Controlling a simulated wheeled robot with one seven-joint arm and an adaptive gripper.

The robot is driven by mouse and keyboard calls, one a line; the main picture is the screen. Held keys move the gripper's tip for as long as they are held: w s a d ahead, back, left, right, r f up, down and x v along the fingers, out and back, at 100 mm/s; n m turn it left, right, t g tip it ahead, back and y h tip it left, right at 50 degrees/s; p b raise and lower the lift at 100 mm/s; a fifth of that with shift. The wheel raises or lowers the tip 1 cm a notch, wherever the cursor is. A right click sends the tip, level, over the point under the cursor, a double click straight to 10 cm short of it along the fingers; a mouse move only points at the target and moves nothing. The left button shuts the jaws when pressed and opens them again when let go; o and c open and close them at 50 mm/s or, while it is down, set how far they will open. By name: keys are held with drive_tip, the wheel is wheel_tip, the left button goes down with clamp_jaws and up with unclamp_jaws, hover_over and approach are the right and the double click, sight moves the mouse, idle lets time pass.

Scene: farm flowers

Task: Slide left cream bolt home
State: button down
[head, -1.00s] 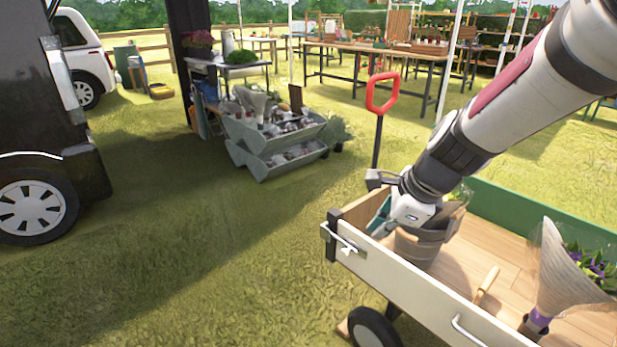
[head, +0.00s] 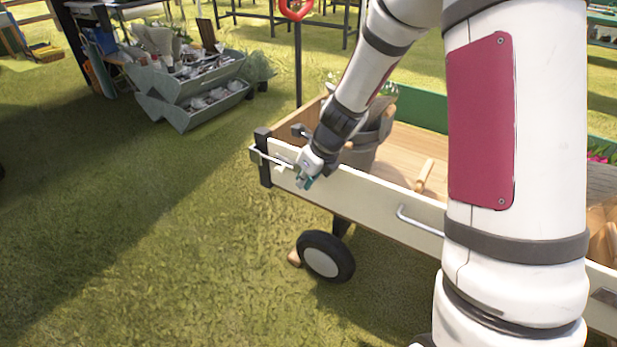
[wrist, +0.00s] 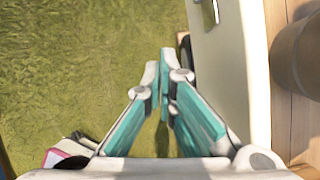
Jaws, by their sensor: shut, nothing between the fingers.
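The cream side panel (head: 370,199) of the cart runs along its near side. The left bolt (head: 268,157), a thin metallic rod with a small handle, is on the outer face at the panel's left end, by a dark corner post (head: 263,170). My gripper (head: 305,182) is just right of the bolt handle, in front of the panel. In the wrist view its teal fingers (wrist: 164,60) are closed together and empty, beside the cream panel (wrist: 232,70). A small metal piece (wrist: 211,11), apparently bolt hardware, shows ahead of the fingertips and apart from them.
A grey bucket (head: 362,155) stands inside the cart behind my wrist. A wooden-handled tool (head: 424,176) lies on the cart floor. A metal handle (head: 418,222) sticks out from the panel further right. A wheel (head: 326,257) is below.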

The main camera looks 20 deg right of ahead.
drive_tip(key=shift+w+a+f+b, duration=0.15)
drive_tip(key=shift+w+a+f, duration=0.2)
drive_tip(key=shift+w, duration=0.4)
drive_tip(key=shift+w+a+f+b, duration=0.15)
drive_tip(key=shift+w+a, duration=0.25)
drive_tip(key=shift+w, duration=0.35)
drive_tip(key=shift+w+a+f+b, duration=0.1)
drive_tip(key=shift+w+a+f, duration=0.25)
drive_tip(key=shift+w, duration=0.4)
drive_tip(key=shift+a+r, duration=0.1)
